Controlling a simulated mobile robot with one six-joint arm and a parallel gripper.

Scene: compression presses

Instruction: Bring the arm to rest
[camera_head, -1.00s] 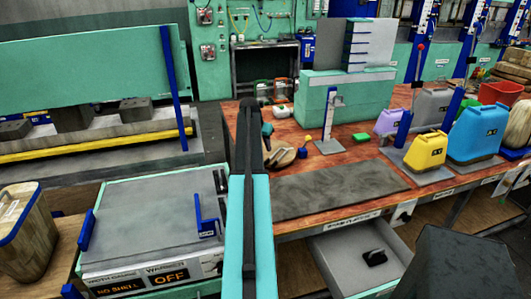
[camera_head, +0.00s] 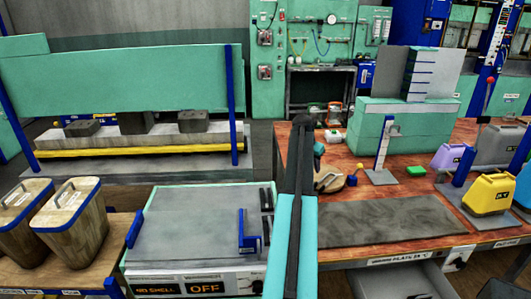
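My arm shows as a long teal and black link (camera_head: 294,215) rising from the bottom edge to a dark rounded joint at mid picture. I cannot make out my gripper's fingers anywhere in the body camera view. The arm stands upright in the picture, between the grey-topped panel box (camera_head: 195,225) on the left and the red-brown workbench (camera_head: 350,205) on the right. I cannot tell whether the arm touches anything.
A grey plate (camera_head: 385,225) lies on the workbench near a yellow jug (camera_head: 488,194) and a purple jug (camera_head: 455,157). Two wood-patterned containers (camera_head: 70,225) stand at left. A large teal press (camera_head: 120,75) is behind. An open drawer (camera_head: 410,282) sticks out below the bench.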

